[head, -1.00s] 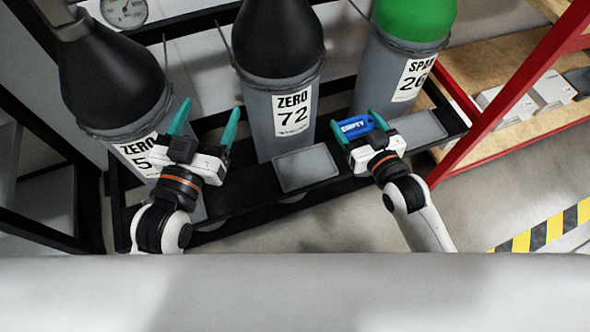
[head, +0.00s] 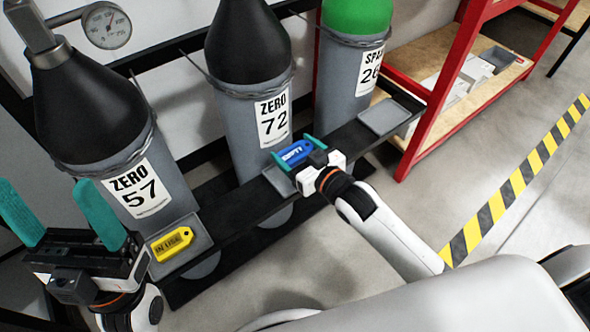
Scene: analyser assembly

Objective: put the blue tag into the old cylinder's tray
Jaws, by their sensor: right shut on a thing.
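The blue tag (head: 295,152) reads EMPTY and is held between the teal fingers of my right gripper (head: 297,153). It is above or at the middle tray (head: 275,178), in front of the cylinder ZERO 72 (head: 238,120); I cannot tell if they touch. The arm and gripper hide part of that tray. My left gripper (head: 60,212) is open and empty at the lower left. A yellow tag (head: 172,243) reading IN USE lies in the left tray (head: 196,247), in front of the cylinder ZERO 57 (head: 95,135). Nothing marks which cylinder is the old one.
A green-topped cylinder (head: 350,80) labelled SPAN stands at the right of the black rack, with an empty tray (head: 385,117) in front. A red-framed shelf (head: 440,90) with white boxes stands beyond it. Floor is clear around the yellow-black tape (head: 510,190).

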